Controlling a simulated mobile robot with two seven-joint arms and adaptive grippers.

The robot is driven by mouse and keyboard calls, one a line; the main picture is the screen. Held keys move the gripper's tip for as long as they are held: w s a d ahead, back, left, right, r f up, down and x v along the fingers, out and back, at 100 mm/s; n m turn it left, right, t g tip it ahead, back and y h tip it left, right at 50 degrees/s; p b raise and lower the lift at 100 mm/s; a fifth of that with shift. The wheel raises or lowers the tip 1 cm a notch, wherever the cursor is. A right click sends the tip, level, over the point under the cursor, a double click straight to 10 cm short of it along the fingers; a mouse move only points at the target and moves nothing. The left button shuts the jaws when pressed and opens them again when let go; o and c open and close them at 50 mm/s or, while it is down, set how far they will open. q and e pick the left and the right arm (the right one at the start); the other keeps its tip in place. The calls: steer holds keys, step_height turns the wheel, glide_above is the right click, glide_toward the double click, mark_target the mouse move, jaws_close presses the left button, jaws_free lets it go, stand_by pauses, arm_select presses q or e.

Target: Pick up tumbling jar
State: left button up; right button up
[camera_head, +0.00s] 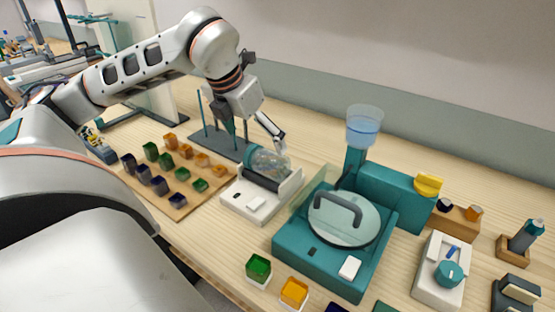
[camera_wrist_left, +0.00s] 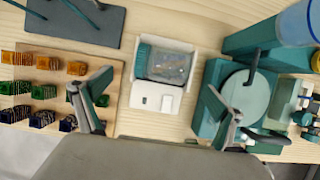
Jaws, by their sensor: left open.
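The tumbling jar (camera_head: 269,162) is a clear jar with a teal end. It lies on its side in a white base (camera_head: 257,203) with a dark cradle, near the middle of the bench. In the left wrist view the jar (camera_wrist_left: 168,66) lies ahead of the fingers, and something is faintly visible inside it. My left gripper (camera_head: 258,130) is open and empty above the jar, with its fingers pointing down. In the left wrist view the open fingers (camera_wrist_left: 158,104) stand wide apart, apart from the jar. My right gripper is not in view.
Left of the jar is a wooden board (camera_head: 178,208) with coloured cubes. Behind it is a dark plate (camera_head: 206,140) with upright rods. Right is a teal machine (camera_head: 300,246) with a round lid and a clear panel. Coloured cubes stand at the front edge.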

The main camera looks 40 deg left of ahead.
mark_target(265, 153)
arm_select(q)
steer(key=shift+x, duration=0.9)
steer(key=b+x, duration=0.1)
steer(key=x, duration=0.4)
steer(key=shift+w+d+r, duration=0.1)
steer(key=shift+w+d, duration=0.05)
steer(key=shift+w, duration=0.1)
steer(key=c, duration=1.7)
steer(key=shift+r, duration=0.7)
step_height(265, 153, up, 19)
steer(key=p, duration=0.6)
steer(key=shift+f, duration=0.15)
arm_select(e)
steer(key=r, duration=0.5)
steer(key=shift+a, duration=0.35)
